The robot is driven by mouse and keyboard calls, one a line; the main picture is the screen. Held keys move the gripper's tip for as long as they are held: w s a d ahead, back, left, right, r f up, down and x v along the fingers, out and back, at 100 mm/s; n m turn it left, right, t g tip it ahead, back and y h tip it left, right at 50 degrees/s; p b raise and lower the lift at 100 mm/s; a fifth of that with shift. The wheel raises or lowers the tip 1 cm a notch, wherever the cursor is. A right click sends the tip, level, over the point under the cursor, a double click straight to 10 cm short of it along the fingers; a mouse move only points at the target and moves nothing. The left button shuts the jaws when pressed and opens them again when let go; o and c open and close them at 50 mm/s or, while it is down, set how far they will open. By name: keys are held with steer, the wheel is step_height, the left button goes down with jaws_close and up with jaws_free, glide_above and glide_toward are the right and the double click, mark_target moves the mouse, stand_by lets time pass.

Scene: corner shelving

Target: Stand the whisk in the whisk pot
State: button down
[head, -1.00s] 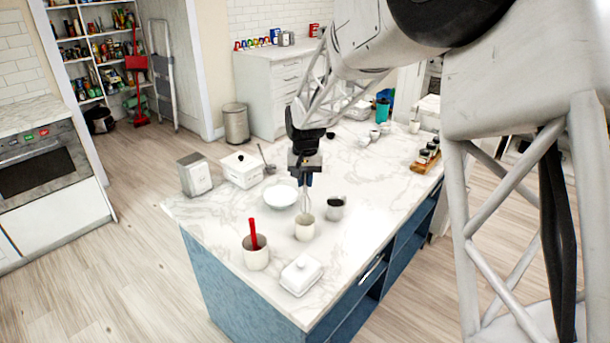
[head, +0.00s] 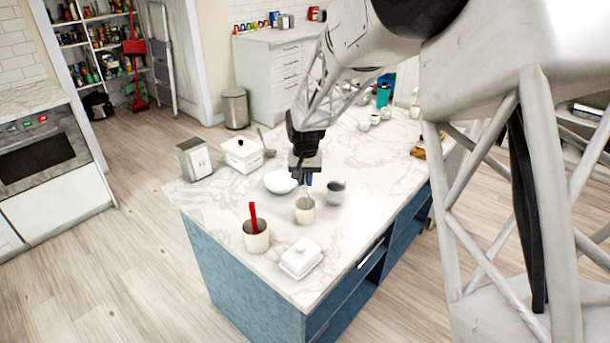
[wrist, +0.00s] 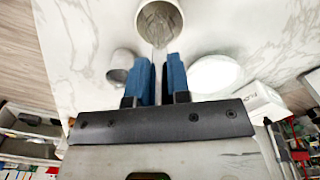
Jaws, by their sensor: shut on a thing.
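My gripper (head: 307,184) is over the kitchen island and is shut on the whisk (head: 308,193). The whisk hangs roughly upright below the fingers, with its lower end inside the mouth of the white whisk pot (head: 305,214). In the wrist view, the blue fingertips (wrist: 158,82) are closed together on the whisk, and the whisk's thin wires (wrist: 157,36) show within the pot's round opening. The pot (wrist: 178,10) is cut by the top edge there. The fingers hide the whisk's upper part, and I cannot tell whether its end touches the pot's bottom.
A lidded box (head: 242,155) and a napkin holder (head: 195,160) stand further left.

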steer(key=shift+f, duration=0.35)
steer(key=c, duration=1)
jaws_free()
steer(key=shift+r, duration=3.85)
